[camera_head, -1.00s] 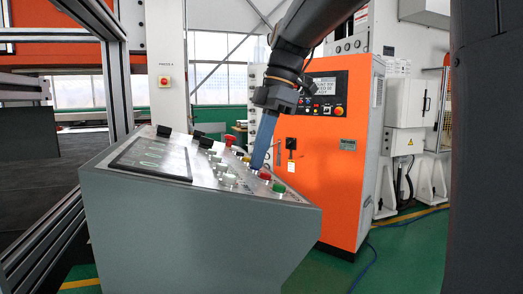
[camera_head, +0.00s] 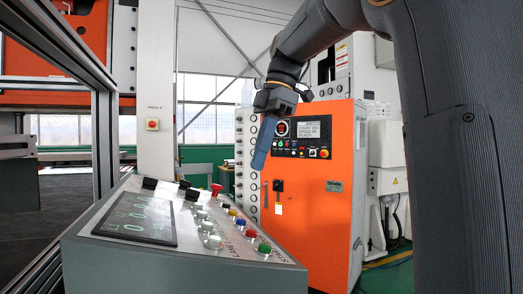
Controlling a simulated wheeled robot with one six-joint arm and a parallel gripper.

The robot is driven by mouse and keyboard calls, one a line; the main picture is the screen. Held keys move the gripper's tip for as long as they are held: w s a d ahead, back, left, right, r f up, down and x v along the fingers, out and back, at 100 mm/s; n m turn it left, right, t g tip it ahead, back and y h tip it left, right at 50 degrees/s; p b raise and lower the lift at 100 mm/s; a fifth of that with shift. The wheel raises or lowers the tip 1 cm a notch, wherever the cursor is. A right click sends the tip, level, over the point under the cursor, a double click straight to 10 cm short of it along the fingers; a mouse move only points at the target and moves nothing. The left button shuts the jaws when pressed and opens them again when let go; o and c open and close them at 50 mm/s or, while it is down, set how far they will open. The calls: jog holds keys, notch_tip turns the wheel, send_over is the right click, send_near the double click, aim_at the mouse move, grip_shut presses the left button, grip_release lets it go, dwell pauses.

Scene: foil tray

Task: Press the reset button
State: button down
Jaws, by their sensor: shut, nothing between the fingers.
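The grey console (camera_head: 170,265) stands in the lower left with a sloped button panel. The labels are too small to tell which is the reset button. My gripper (camera_head: 258,161) has its blue fingers shut and empty, pointing down. It is above and apart from the panel, in front of the orange cabinet. A screen (camera_head: 135,220) on the console shows light digits.
The orange cabinet (camera_head: 325,215) with its own buttons and display stands behind the console. A metal frame (camera_head: 100,125) rises at the left. A white post (camera_head: 156,85) with a small red button box (camera_head: 152,124) stands behind. Green floor is open at lower right.

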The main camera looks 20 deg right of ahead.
jog(key=shift+v, duration=1.05)
